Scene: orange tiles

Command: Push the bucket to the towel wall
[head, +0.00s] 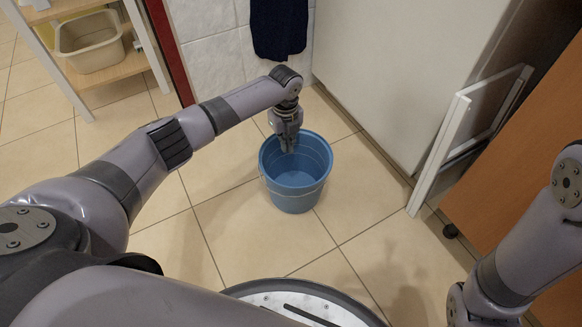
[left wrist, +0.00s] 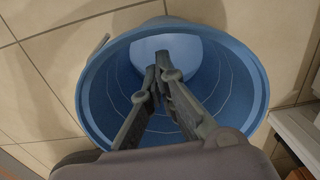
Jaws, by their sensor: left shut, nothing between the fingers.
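The blue bucket (head: 297,190) stands upright on the tiled floor, in front of a white tiled wall (head: 213,60) where a dark blue towel (head: 279,28) hangs. A stretch of floor lies between the bucket and that wall. My left gripper (head: 288,148) is at the bucket's far side, its fingers reaching down over the opening. In the left wrist view the left gripper (left wrist: 160,62) points into the bucket (left wrist: 95,85), shut with nothing between the fingers. Whether it touches the bucket's inner wall I cannot tell. My right arm shows at the right edge; its gripper is out of view.
A large white cabinet or appliance (head: 385,75) stands right of the bucket. A white frame (head: 440,150) leans near an orange-brown panel (head: 525,170). A wooden shelf (head: 115,70) with a beige basin (head: 90,42) is at the far left. Floor left of the bucket is clear.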

